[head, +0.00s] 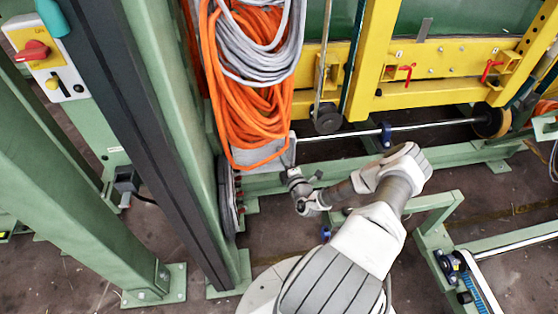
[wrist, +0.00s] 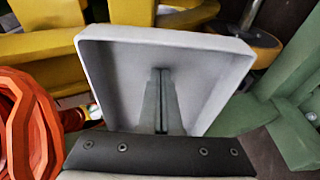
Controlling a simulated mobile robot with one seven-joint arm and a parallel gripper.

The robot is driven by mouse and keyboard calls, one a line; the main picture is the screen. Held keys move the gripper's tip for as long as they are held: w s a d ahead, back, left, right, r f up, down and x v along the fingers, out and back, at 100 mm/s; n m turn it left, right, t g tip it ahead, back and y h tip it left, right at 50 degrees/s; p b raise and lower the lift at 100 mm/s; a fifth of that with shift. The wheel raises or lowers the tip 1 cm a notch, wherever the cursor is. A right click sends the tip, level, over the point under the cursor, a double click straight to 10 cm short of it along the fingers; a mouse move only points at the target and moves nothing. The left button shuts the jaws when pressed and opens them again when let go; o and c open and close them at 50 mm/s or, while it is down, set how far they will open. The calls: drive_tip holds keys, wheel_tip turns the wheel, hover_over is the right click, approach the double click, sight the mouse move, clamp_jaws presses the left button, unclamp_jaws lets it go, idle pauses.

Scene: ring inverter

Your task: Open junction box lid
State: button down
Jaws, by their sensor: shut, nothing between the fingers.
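The junction box (head: 258,155) is a light grey box beneath hanging orange cable in the head view. Its lid (wrist: 115,75) fills the middle of the wrist view as a pale grey, shallow square panel with a raised rim. The hollow inner side of the lid faces my wrist camera, and the lid stands away from the box. My gripper (wrist: 161,72) is shut and empty, its fingers pointing at the lid's inner face. I cannot tell whether the fingertips touch it. In the head view my gripper (head: 290,174) is small, close beside the box. The box's inside is hidden.
Orange cable coils (head: 245,90) hang over the box and show at the left in the wrist view (wrist: 30,125). A green post (head: 200,150) stands left of the box. A yellow frame (head: 430,95) is behind, and a green stand (head: 435,225) is right of my arm.

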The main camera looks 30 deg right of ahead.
drive_tip(key=shift+w+d, duration=0.2)
drive_tip(key=shift+w, duration=0.3)
drive_tip(key=shift+r, duration=0.1)
